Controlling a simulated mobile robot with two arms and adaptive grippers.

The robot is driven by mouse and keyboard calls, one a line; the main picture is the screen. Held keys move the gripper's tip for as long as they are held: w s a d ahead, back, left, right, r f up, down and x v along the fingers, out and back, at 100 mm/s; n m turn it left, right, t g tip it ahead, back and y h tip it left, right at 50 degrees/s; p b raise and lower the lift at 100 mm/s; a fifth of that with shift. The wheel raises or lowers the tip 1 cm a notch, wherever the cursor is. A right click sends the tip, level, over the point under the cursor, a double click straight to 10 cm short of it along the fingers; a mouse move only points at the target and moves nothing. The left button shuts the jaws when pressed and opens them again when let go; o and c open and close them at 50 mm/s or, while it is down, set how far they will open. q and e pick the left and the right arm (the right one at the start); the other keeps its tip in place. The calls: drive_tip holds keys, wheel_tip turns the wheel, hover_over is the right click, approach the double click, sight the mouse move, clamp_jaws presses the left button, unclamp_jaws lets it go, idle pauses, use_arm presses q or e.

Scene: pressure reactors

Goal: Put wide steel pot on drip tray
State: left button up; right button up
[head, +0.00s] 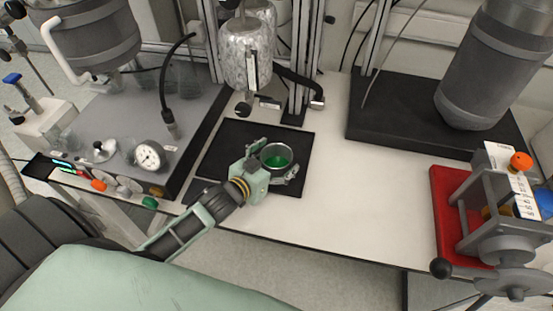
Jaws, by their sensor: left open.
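The wide steel pot (277,158), a short round vessel with green contents, appears to stand upright on the flat black drip tray (225,150), toward its right side. The tray lies on the white bench below the hanging metal reactor. My left gripper (276,163) is open, with one finger on the far left side of the pot and the other at its near right side. I cannot tell whether the fingers touch the pot. The gripper hides part of the pot's near left side. My right gripper is not in view.
A silvery reactor (248,62) hangs above the tray's back edge. A grey unit with a dial gauge (150,155) stands at the left. A black base (400,120) with a large cylinder and a red mat (447,190) with a metal device are at the right. The bench between is clear.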

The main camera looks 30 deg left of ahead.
use_arm(q)
drive_tip(key=b+v, duration=0.1)
drive_tip(key=v, duration=1.1)
drive_tip(key=shift+r, duration=0.1)
idle(1.2)
